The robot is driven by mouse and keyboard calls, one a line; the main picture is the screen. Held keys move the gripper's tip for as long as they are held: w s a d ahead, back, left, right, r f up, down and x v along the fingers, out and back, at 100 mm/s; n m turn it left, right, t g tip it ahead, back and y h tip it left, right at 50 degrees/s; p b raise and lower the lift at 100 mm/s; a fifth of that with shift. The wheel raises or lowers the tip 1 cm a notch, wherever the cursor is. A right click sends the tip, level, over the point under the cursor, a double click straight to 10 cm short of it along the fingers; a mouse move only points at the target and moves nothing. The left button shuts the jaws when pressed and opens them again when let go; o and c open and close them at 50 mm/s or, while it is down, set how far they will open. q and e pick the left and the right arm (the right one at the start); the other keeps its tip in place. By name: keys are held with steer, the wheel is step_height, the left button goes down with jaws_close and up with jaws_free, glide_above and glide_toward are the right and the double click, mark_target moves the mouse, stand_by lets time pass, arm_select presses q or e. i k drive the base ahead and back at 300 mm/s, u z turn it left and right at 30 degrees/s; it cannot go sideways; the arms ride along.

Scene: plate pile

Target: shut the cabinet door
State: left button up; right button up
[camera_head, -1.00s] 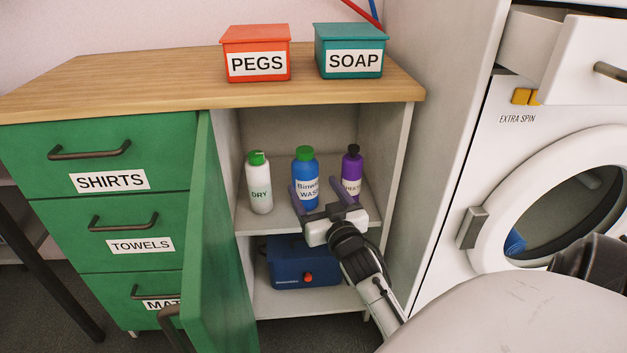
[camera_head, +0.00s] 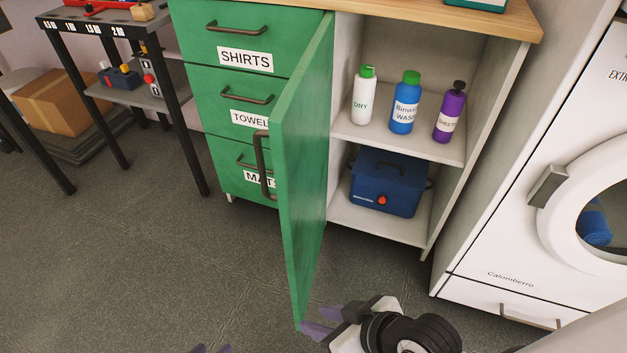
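The green cabinet door (camera_head: 304,170) stands wide open, swung out toward me from the white cabinet (camera_head: 480,150). Its dark handle (camera_head: 263,165) is on the left-hand face. My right gripper (camera_head: 318,321) is low at the bottom of the view, its purple fingers apart and empty. It is close to the door's lower front corner; I cannot tell whether they touch. My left gripper (camera_head: 210,349) shows only purple fingertips at the bottom edge, left of the door; its opening is unclear.
Bottles, including a blue one (camera_head: 404,105), stand on the cabinet shelf, with a blue box (camera_head: 388,182) below. Green drawers (camera_head: 240,100) are left of the door. A washing machine (camera_head: 520,230) is at right. Floor (camera_head: 150,270) at left is clear.

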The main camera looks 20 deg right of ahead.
mark_target(299, 131)
steer(key=z, duration=3.05)
steer(key=k, duration=1.1)
steer(key=u, duration=3.05)
steer(key=i, duration=0.75)
steer(key=z, duration=1.9)
